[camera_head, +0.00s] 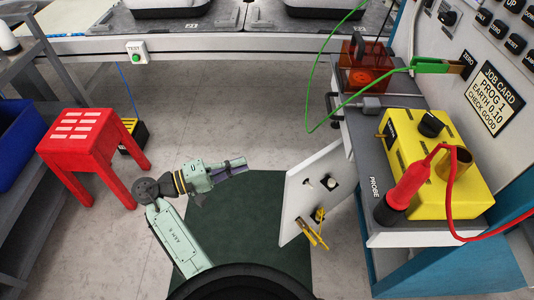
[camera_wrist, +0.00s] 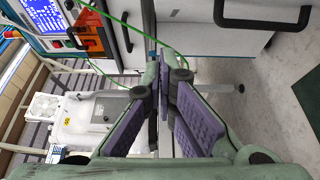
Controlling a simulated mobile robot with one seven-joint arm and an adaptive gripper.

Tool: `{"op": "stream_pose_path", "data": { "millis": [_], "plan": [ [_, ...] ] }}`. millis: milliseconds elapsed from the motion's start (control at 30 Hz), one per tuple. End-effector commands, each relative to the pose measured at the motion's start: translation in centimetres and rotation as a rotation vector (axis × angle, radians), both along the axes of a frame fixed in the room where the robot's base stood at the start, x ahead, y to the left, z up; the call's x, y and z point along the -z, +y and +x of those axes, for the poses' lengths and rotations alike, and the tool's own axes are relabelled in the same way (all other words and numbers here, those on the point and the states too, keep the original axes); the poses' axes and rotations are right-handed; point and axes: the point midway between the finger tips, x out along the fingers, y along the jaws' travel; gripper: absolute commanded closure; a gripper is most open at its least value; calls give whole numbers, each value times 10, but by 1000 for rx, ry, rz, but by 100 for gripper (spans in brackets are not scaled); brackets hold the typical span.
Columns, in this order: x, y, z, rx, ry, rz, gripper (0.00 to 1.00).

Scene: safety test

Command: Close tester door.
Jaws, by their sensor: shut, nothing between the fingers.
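A white door panel (camera_head: 312,172), which I take to be the tester door, stands swung out from the front of the bench on the right in the head view. It carries a dark knob (camera_head: 328,181) and yellow-handled tools or clips (camera_head: 314,232) on its face. My gripper (camera_head: 238,165) is to the left of the panel, apart from it, with a gap of floor between. In the wrist view my gripper's purple finger pads (camera_wrist: 163,95) are together and hold nothing. I cannot tell for sure whether the door shows in the wrist view.
The bench (camera_head: 372,165) carries a yellow tester box (camera_head: 440,150), a red probe (camera_head: 408,185) and an orange clear box (camera_head: 365,68). A green cable (camera_head: 312,85) hangs over its edge. A red stool (camera_head: 90,150) stands left. Floor between stool and door is mostly clear.

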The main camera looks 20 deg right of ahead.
Motion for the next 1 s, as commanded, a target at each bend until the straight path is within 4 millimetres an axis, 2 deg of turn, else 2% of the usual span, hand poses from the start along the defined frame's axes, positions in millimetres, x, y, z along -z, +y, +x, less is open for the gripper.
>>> {"op": "stream_pose_path", "data": {
  "millis": [167, 600, 800, 1000],
  "plan": [
    [-2, -12, -2, 3, -4, -12, 100],
    [-3, -100, 10, 4, -1, -11, 100],
    [-2, -110, -16, 0, -2, -10, 100],
    [-2, -113, -26, 0, -3, -9, 100]
  ]
}}
